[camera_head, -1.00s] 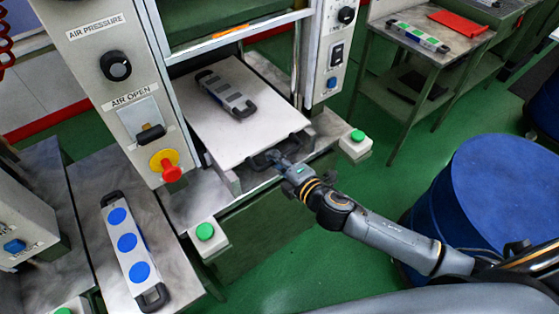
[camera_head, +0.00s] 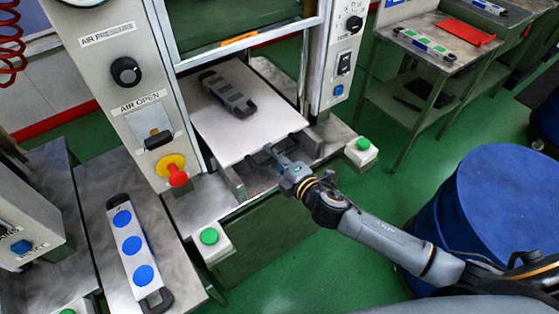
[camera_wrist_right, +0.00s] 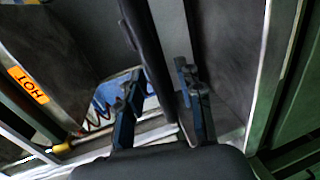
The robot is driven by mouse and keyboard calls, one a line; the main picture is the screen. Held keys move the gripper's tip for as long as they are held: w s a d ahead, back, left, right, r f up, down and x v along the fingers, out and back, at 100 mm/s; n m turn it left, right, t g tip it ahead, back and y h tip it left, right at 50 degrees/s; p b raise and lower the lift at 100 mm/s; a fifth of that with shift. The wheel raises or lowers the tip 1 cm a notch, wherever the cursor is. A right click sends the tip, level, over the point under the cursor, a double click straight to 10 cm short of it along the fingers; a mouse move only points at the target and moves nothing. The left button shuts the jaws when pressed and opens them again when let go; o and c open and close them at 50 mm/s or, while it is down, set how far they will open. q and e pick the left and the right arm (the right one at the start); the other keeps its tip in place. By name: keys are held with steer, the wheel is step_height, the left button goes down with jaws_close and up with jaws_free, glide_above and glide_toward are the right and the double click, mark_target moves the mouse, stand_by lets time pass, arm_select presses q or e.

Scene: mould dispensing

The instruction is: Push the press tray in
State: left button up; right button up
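The press tray (camera_head: 262,135) is a pale flat plate, partly out of the press between its two control columns. A grey mould (camera_head: 229,94) with dark handles and slots lies on it. A dark handle is at the tray's front edge. My right gripper (camera_head: 277,155) is at this front edge, its fingertips by the handle. In the right wrist view, the fingers of my right gripper (camera_wrist_right: 157,78) are apart, with a dark bar (camera_wrist_right: 147,48), seemingly the handle, between them. Contact is unclear. My left gripper is not in view.
A mould with blue discs (camera_head: 132,250) lies on a metal side table at left. Green buttons (camera_head: 209,236) (camera_head: 363,144) flank the press front. A red stop button (camera_head: 178,178) is on the left column. A blue drum (camera_head: 490,215) stands at right.

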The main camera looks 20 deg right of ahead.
steer(key=v, duration=1.2)
steer(key=shift+a, duration=0.1)
steer(key=s+d+f+m+g+h, duration=0.2)
steer(key=d+f+m, duration=0.15)
steer(key=f, duration=0.65)
steer(key=s+d+f+m+g+h, duration=0.1)
steer(key=s+d+f+m+g, duration=0.2)
steer(key=f, duration=0.7)
steer(key=s+d+f+m+g+h, duration=0.1)
steer(key=d+f+m+h, duration=0.3)
steer(key=f, duration=0.6)
steer(key=s+d+f+m+g+y, duration=0.1)
steer(key=s+f+m+g, duration=0.3)
steer(key=s+f, duration=0.95)
steer(key=s+a+f+m+g, duration=0.1)
steer(key=s+a+f+m, duration=0.1)
steer(key=s, duration=0.6)
steer(key=s+a+f+m+g, duration=0.2)
steer(key=s+f+m, duration=0.1)
steer(key=s, duration=0.6)
steer(key=shift+f+g+y, duration=0.3)
steer(key=shift+f, duration=0.6)
